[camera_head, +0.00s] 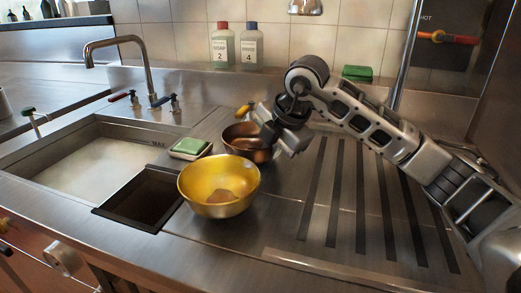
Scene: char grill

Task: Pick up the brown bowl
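The brown bowl (243,147) stands upright on the metal counter, behind a yellow bowl (212,204). My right gripper (276,132) is at the brown bowl's right rim and covers part of that side. The fingertips are partly hidden, so I cannot tell whether they are open or closed on the rim. My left gripper is not in view.
A green-and-white sponge on a dish (190,148) is left of the brown bowl. The sink (60,190) is at the left. Two bottles (222,48) stand by the wall.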

